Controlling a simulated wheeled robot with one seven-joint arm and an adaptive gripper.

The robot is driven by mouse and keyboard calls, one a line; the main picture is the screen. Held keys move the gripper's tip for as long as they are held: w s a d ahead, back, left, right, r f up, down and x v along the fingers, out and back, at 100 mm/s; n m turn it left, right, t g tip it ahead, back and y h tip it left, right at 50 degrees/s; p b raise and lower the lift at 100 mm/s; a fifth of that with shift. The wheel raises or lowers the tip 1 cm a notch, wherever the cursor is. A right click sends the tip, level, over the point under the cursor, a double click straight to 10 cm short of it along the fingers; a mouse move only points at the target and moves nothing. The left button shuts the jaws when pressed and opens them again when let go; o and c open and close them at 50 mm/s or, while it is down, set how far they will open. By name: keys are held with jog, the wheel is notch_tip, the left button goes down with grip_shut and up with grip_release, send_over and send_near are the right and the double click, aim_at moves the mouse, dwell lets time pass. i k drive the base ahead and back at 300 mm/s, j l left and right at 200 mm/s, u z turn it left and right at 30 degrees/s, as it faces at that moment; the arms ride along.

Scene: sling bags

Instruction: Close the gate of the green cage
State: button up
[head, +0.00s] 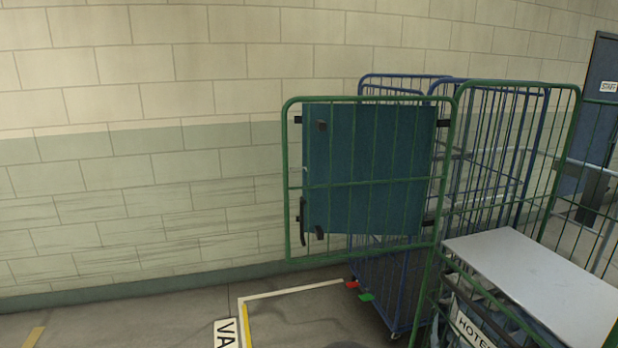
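The green cage (572,150) stands at the right of the head view. Its gate (288,160), a green wire frame, is swung open to the left, facing me. The gate joins the cage at its right edge, near the cage's left front post. A dark teal panel (365,170) shows within the gate's frame, with small black brackets at its corners. A black handle (302,222) is on the gate's left edge. My gripper is not visible. A dark rounded shape at the bottom edge is too cropped to identify.
A blue wire cage (385,295) stands behind the gate, near the block wall (120,180). A grey board (540,280) lies over filled bags in the green cage. A blue door (600,110) is at far right. The floor at lower left is clear, with painted lines.

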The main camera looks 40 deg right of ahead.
aim_at(319, 125)
jog(key=i+j+z, duration=0.4)
jog(key=i, duration=0.3)
jog(key=i+j+z, duration=0.4)
jog(key=i, duration=0.3)
jog(key=i+j+z, duration=0.2)
jog(key=z, duration=0.25)
jog(key=i+j+z, duration=0.15)
jog(key=j+z, duration=0.3)
jog(key=i+j+z, duration=0.15)
jog(key=z, duration=0.3)
jog(key=j+z, duration=1.25)
jog(key=j, duration=0.15)
jog(key=j+z, duration=0.25)
jog(key=j, duration=0.2)
jog(key=k, duration=0.05)
